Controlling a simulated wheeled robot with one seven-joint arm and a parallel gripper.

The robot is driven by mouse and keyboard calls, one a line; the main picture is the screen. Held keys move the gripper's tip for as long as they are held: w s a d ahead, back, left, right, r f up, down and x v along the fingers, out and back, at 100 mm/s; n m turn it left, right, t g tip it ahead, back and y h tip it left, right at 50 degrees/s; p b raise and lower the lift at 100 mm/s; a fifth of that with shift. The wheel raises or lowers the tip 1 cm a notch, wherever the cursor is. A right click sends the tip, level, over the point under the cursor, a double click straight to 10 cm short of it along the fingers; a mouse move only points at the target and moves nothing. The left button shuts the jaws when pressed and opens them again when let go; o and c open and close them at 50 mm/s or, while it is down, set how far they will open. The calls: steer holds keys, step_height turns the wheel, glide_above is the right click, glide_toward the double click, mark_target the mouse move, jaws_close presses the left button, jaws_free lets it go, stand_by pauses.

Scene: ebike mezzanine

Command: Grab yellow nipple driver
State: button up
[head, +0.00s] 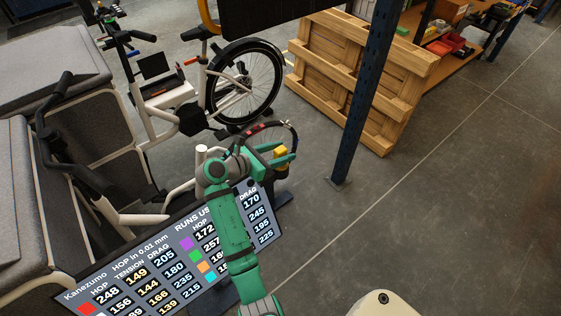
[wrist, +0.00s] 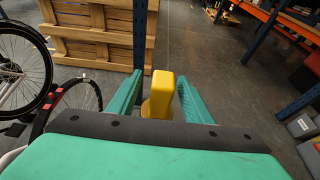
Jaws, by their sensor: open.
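The yellow nipple driver (wrist: 162,88) stands between the two green fingers of my gripper (wrist: 160,95) in the wrist view. It has a blocky top and a wider, rounded lower part. The fingers are open, one on each side of it. I cannot tell whether either finger touches it. In the head view the yellow driver (head: 281,152) shows at the end of my green arm, beside my gripper (head: 277,155). The driver's lower end is hidden behind my gripper.
A large display board (head: 140,276) with numbers lies below my arm. A small wheel (head: 270,137) with a dark rim is close behind my gripper. A blue post (head: 363,90) and a wooden crate (head: 350,70) stand beyond. A white bike (head: 160,100) is at left. Floor at right is clear.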

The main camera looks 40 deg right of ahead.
steer(key=x, duration=0.3)
steer(key=shift+s+d+f, duration=0.1)
steer(key=shift+s+d, duration=0.1)
steer(key=shift+c, duration=0.6)
jaws_close()
